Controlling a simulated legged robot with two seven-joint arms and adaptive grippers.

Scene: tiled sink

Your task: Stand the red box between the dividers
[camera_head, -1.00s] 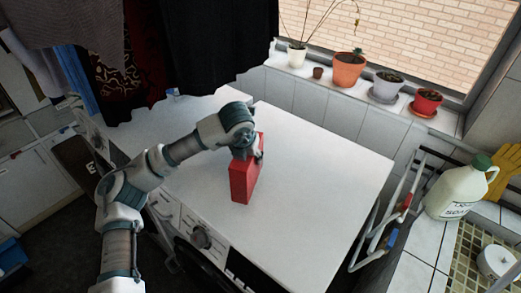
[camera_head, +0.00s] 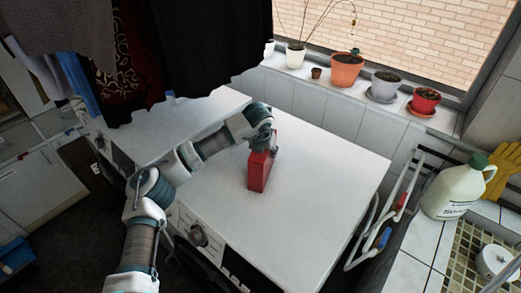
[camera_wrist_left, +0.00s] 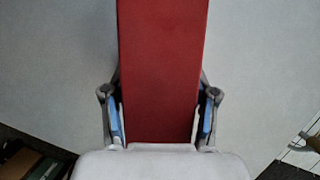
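The red box (camera_head: 257,174) stands upright on or just above the white machine top in the head view; I cannot tell whether its bottom touches. My left gripper (camera_head: 268,148) is at its upper end, its arm coming in from the left. In the left wrist view the red box (camera_wrist_left: 162,70) lies between the two blue-padded fingers of the left gripper (camera_wrist_left: 160,122), one on each side, and they are shut on it. No dividers can be clearly made out. My right gripper is not in view.
The white machine top (camera_head: 325,185) is clear around the box. A white rack (camera_head: 385,225) with red and blue parts is at its right edge, beside a white jug (camera_head: 455,190). Potted plants (camera_head: 347,70) line the windowsill. Dark clothes (camera_head: 205,45) hang at upper left.

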